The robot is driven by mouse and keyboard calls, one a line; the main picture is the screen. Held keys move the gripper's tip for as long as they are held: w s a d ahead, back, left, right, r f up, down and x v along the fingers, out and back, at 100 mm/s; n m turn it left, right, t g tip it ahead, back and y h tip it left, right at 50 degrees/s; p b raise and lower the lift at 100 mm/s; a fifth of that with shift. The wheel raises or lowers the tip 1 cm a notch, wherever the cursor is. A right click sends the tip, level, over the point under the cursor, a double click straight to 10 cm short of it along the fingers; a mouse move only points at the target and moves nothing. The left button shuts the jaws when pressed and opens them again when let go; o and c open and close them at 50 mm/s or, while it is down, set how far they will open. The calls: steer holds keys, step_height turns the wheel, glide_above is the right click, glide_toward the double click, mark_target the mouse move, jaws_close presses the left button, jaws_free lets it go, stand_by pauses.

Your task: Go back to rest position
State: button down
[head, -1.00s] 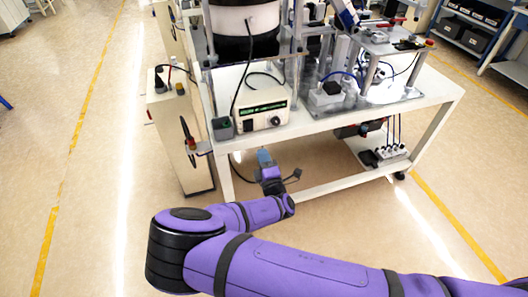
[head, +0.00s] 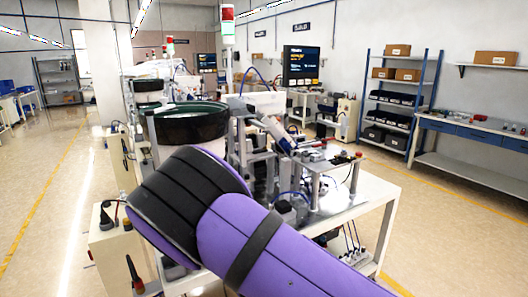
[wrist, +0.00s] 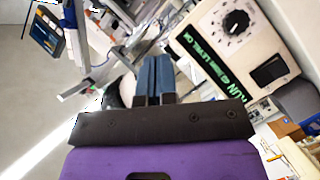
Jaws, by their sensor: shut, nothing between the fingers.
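My gripper (wrist: 153,75) shows in the wrist view, its two blue-grey fingers closed side by side with nothing between them. It points toward the bowl feeder workstation. The beige feeder controller (wrist: 240,40), with a black dial and a green display strip, is just right of the fingers; I cannot tell the exact gap. In the head view my purple arm rises in front of the workstation table (head: 378,192) and hides part of it. The gripper itself is hidden in the head view.
The bowl feeder (head: 190,122) stands on the table behind my arm. A beige cabinet (head: 115,260) stands at the left. A blue shelf rack (head: 395,100) and a workbench (head: 470,135) are at the right.

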steer(key=s+d+r+m+g+y, duration=0.1)
steer(key=s+d+r+m+g, duration=0.2)
steer(key=d+r, duration=0.5)
steer(key=s+d+r+m+g, duration=0.25)
steer(key=d+r, duration=0.25)
steer(key=r, duration=0.5)
steer(key=s+d+r+m+g+y, duration=0.1)
steer(key=s+d+r+m+g, duration=0.15)
steer(key=d+r, duration=0.55)
steer(key=s+d+r+m+h, duration=0.1)
steer(key=s+d+r, duration=0.3)
steer(key=s, duration=0.5)
steer(key=s+d+r+m+g, duration=0.1)
steer(key=s+d+r, duration=0.2)
steer(key=s, duration=0.6)
steer(key=s+d+r+m+g+h, duration=0.1)
steer(key=s+d+r, duration=0.3)
steer(key=s, duration=0.6)
steer(key=shift+d+r+m+h, duration=0.3)
steer(key=shift+d, duration=0.7)
